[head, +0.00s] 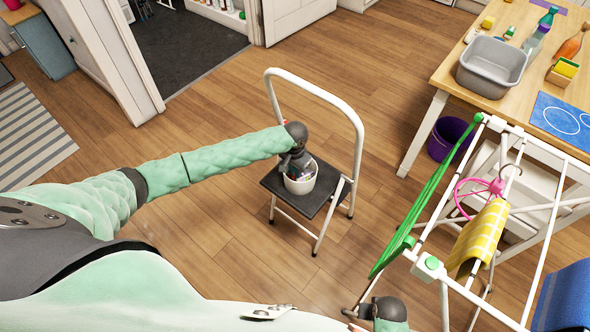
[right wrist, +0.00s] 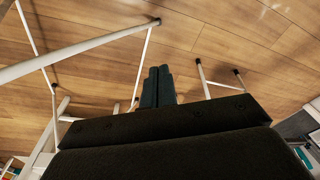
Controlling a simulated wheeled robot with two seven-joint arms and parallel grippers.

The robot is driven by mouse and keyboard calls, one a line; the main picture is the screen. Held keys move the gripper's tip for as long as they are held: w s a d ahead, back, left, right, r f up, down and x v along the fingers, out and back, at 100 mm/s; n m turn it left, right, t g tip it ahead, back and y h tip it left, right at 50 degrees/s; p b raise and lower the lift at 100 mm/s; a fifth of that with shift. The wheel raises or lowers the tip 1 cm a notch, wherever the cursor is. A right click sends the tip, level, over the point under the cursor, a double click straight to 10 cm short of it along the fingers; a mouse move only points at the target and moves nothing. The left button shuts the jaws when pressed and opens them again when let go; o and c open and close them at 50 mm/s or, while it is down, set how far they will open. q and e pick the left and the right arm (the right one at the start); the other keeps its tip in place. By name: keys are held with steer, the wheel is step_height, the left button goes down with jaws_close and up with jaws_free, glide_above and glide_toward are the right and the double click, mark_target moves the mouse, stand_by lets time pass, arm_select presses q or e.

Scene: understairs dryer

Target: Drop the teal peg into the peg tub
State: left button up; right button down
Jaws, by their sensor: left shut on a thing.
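The white peg tub (head: 301,186) stands on the dark top of a small step stool in the middle of the head view. Several small coloured things show inside it. My left gripper (head: 289,166) reaches in from the left and is at the tub's rim, pointing down over its left side. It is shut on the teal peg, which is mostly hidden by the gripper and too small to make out. In the right wrist view my right gripper (right wrist: 158,86) has its two fingers together, with nothing seen between them, above the wooden floor.
The step stool (head: 312,196) has a white hoop handrail behind the tub. A white drying rack (head: 436,268) with a yellow cloth (head: 479,238) stands at right. Beyond it are a wooden table (head: 440,77) with a grey basin (head: 491,66), and a purple bucket (head: 449,139). Floor left of the stool is clear.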

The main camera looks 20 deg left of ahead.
arm_select(q)
steer(key=shift+f, duration=0.5)
arm_select(e)
steer(key=shift+f, duration=0.4)
steer(key=shift+s, duration=0.1)
arm_select(q)
steer(key=o, duration=1)
steer(key=shift+f, duration=0.1)
steer(key=shift+c, duration=0.2)
arm_select(e)
steer(key=shift+f, duration=0.15)
